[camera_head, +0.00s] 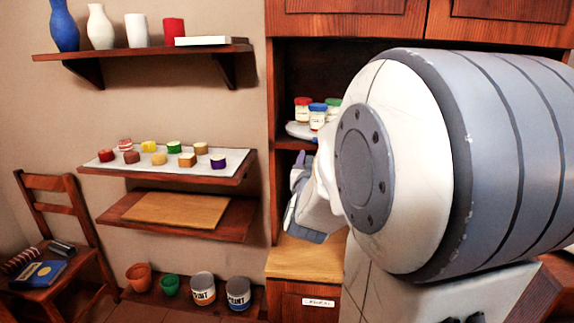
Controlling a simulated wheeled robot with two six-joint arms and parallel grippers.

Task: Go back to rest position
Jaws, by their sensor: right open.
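My right gripper (296,198) shows in the head view, in front of the dark cabinet opening and above the light wooden counter. Its two grey fingers are spread apart, one up and one down, with nothing visible between them. My large grey and white right arm fills the right side of the view and hides part of the gripper's back. My left gripper is not in view.
Lidded jars (317,116) stand on a white round base (299,131) on the cabinet shelf, close above the gripper. Wall shelves (177,219) are to the left. A chair (55,208) stands at far left. Paint cans (203,291) and pots sit low down.

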